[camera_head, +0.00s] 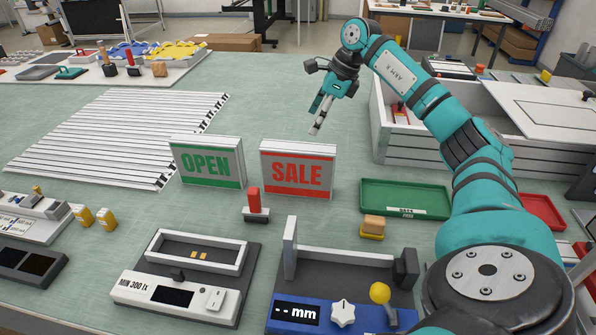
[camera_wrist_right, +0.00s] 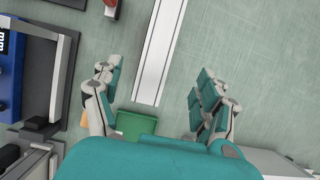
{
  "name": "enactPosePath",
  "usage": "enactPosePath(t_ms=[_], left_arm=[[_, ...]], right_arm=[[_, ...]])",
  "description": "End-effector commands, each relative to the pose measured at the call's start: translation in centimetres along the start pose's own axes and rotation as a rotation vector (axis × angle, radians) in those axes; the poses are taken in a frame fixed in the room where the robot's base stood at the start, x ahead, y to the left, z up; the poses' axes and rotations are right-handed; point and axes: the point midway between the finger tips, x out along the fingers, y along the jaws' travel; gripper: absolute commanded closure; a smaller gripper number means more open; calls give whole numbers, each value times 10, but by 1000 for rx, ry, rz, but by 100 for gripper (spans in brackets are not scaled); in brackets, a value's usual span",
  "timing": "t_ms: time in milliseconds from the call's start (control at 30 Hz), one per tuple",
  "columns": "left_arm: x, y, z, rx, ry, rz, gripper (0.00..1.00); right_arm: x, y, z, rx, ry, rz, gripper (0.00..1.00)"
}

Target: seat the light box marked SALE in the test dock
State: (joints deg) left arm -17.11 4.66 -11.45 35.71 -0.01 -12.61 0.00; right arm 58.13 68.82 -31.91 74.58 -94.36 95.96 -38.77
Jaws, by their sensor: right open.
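The light box marked SALE (camera_head: 297,170) stands upright on the green table, white-framed with red letters. The wrist view shows its white top edge (camera_wrist_right: 160,50) running between my finger lines. My right gripper (camera_head: 317,115) is open and empty, above and behind the SALE box in the head view; its spread fingers also show in the wrist view (camera_wrist_right: 155,85). The likely test dock (camera_head: 187,287), marked MIN 300 lx, has an empty white-walled slot and stands front left. My left gripper is out of view.
An OPEN light box (camera_head: 207,163) stands close left of the SALE box. A red-handled tool (camera_head: 255,205) stands in front. A mm gauge (camera_head: 342,300) sits at front, a green tray (camera_head: 405,198) at right. White slats (camera_head: 120,130) lie at left.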

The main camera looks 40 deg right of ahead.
Motion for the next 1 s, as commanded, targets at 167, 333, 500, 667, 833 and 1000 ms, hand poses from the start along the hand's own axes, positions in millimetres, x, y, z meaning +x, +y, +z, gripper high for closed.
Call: enactPosePath(t_ms=[167,333,500,667,833,1000], left_arm=[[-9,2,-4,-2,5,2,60],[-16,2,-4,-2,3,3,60],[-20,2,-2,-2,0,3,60],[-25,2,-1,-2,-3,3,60],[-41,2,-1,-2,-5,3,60],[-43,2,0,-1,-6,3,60]], right_arm=[[40,1,1,0,4,5,25],[74,1,1,1,2,4,25],[93,1,1,0,1,2,25],[102,2,2,0,1,2,25],[126,6,7,1,2,5,25],[146,4,6,1,0,1,25]])
